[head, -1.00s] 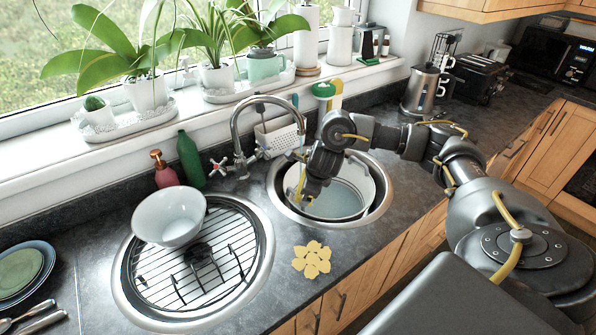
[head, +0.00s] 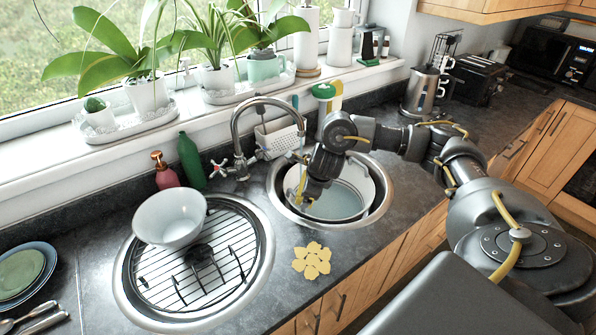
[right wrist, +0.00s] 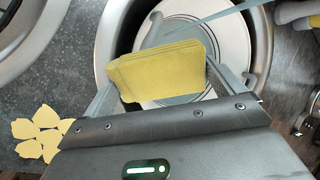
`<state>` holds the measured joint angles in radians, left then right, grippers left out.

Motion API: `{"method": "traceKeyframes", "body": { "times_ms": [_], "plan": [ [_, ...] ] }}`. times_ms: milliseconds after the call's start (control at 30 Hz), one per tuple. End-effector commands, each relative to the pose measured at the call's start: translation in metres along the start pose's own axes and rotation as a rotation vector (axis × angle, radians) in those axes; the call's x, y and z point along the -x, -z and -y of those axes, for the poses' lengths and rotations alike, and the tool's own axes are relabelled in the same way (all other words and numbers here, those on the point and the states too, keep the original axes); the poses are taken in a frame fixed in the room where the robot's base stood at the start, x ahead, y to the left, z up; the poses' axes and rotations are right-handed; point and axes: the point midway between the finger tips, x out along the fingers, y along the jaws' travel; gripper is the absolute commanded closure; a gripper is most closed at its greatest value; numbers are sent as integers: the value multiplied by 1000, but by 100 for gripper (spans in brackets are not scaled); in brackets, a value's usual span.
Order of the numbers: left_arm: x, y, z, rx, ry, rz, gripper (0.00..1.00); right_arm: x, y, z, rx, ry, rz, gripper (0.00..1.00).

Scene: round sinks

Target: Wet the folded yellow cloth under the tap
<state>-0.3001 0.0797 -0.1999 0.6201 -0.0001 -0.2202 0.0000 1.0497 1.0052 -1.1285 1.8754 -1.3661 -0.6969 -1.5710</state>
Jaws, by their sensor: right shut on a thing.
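The folded yellow cloth (right wrist: 158,72) is held between the two fingers of my right gripper (right wrist: 165,88) in the right wrist view. In the head view, my right gripper (head: 304,196) points down over the right round sink, and the cloth is mostly hidden. The chrome tap (head: 236,128) arches over this sink, its spout end close to the gripper. A thin pale streak (right wrist: 225,12) passes just beyond the cloth; I cannot tell for sure whether it is running water. A white bowl (head: 372,182) sits in the right sink. My left gripper is not in view.
The left sink (head: 265,258) holds a wire rack with a white bowl (head: 168,218) on it. A yellow flower-shaped piece (head: 312,260) lies on the counter in front. Green (head: 190,160) and pink (head: 165,175) bottles stand behind, left of the tap.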

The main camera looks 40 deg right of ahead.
Motion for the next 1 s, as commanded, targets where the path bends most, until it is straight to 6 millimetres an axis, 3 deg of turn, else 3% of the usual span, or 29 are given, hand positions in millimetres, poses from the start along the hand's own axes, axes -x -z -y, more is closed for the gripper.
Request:
{"method": "traceKeyframes", "body": {
  "times_ms": [33,433,1000],
  "plan": [
    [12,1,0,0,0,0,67,11,0,1,1,0,0,24],
    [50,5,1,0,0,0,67,48,9,-13,1,-1,-1,24],
    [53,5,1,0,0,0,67,52,12,-18,0,0,0,24]
  ]
}}
